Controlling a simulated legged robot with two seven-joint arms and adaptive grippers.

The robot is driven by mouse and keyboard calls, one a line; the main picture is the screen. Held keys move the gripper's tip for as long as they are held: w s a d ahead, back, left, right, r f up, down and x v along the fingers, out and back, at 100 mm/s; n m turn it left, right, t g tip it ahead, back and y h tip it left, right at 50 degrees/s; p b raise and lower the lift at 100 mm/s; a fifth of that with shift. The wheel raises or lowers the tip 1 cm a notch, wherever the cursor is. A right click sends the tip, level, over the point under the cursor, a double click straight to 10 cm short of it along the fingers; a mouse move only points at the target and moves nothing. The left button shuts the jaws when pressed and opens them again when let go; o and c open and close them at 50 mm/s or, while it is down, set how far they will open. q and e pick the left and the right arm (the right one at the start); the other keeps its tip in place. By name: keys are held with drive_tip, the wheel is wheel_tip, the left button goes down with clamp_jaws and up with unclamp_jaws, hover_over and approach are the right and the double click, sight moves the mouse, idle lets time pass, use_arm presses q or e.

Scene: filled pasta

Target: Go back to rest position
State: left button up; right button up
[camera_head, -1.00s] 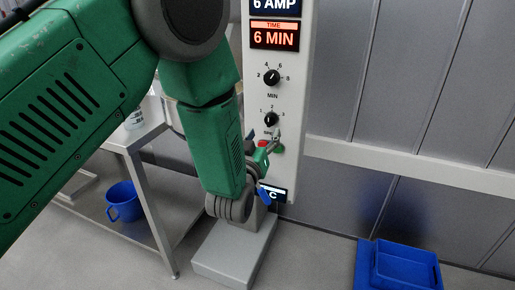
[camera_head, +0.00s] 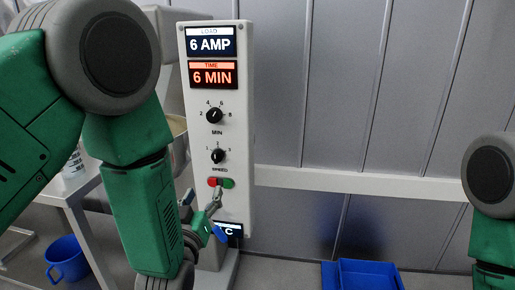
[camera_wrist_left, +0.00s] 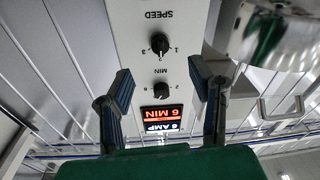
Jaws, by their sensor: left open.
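My left arm comes in from the left in the head view. My left gripper (camera_head: 207,208) is at the lower part of the white control panel (camera_head: 240,130), just below the red button (camera_head: 212,182) and green button (camera_head: 228,184). In the left wrist view the two fingers (camera_wrist_left: 162,92) are spread apart with nothing between them, and the panel's knobs and lit displays show beyond them. Whether the gripper touches the panel I cannot tell. Part of my right arm (camera_head: 492,200) shows at the right edge; its gripper is out of the picture.
The displays (camera_head: 211,58) read 6 AMP and 6 MIN, above two black knobs. A metal table (camera_head: 75,190) stands at left with a blue bucket (camera_head: 66,258) by it. Blue crates (camera_head: 365,275) lie on the floor at lower right. A rail crosses the grey wall.

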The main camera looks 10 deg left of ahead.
use_arm(q)
drive_tip(key=s+a+f+m+g, duration=0.15)
drive_tip(key=s+f+g, duration=0.3)
drive_tip(key=f, duration=0.45)
drive_tip(key=s+a+f+g, duration=0.35)
drive_tip(key=s+f, duration=0.25)
drive_tip(key=f, duration=0.4)
drive_tip(key=s+a+f+m+g, duration=0.1)
drive_tip(key=s+f+g, duration=0.4)
drive_tip(key=s, duration=0.7)
drive_tip(key=s+a+f+g, duration=0.2)
drive_tip(key=s+f+g, duration=0.3)
drive_tip(key=s, duration=0.7)
drive_tip(key=shift+a+f+m+h, duration=0.3)
drive_tip(key=shift+a+f+m, duration=0.05)
drive_tip(key=shift+a, duration=0.05)
